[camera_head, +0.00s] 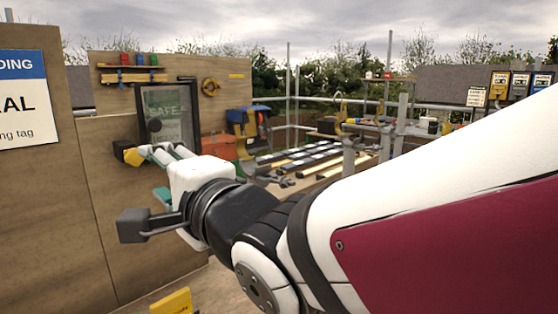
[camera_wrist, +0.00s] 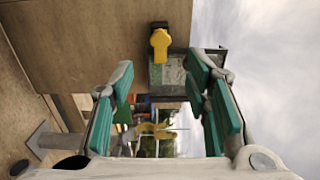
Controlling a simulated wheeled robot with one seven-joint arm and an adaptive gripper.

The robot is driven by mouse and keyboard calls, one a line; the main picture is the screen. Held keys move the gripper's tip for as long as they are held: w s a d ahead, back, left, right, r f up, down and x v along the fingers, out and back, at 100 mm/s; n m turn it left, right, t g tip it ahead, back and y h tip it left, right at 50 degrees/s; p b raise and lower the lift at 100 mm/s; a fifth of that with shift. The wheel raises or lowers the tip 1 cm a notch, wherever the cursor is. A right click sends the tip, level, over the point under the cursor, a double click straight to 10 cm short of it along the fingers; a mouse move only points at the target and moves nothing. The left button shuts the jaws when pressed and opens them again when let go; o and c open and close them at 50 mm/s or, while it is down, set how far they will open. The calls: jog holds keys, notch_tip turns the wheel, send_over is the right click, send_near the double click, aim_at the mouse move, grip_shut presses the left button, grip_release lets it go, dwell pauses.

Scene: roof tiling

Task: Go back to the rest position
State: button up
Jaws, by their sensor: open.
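My gripper (camera_head: 152,174) is at the left of the head view, in front of the wooden panel. In the wrist view my gripper (camera_wrist: 165,82) has its two teal-padded fingers spread wide, with nothing between the pads. A yellow handle-like piece (camera_wrist: 160,42) on a dark mount is on the panel beyond the fingertips. It also shows in the head view (camera_head: 133,156), just past the fingers. Whether a finger touches it I cannot tell. My arm reaches across from the right.
A dark-framed board marked SAFE (camera_head: 164,113) stands behind my gripper. A wooden panel with a sign (camera_head: 20,100) is close on the left. A yellow item (camera_head: 172,302) is at the bottom.

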jog(key=shift+s+d, duration=0.45)
jog(key=shift+d, duration=0.1)
jog(key=d+f+n+g+h, duration=0.15)
jog(key=d+f+h, duration=0.45)
jog(key=d, duration=0.7)
jog(key=d+f+n+g+h, duration=0.1)
jog(key=d+f+n+h, duration=0.1)
jog(key=d+f+h, duration=0.75)
jog(key=s+d+f+n+g+y, duration=0.15)
jog(key=s+d+g, duration=0.25)
jog(key=s+d, duration=0.5)
jog(key=s+d+f+n+g, duration=0.25)
jog(key=s+d+g, duration=0.3)
jog(key=s, duration=0.65)
notch_tip(320, 180, up, 23)
jog(key=t+p, duration=0.4)
jog(key=p, duration=1.6)
jog(key=shift+w+f+n, duration=0.15)
jog(key=shift+n, duration=0.2)
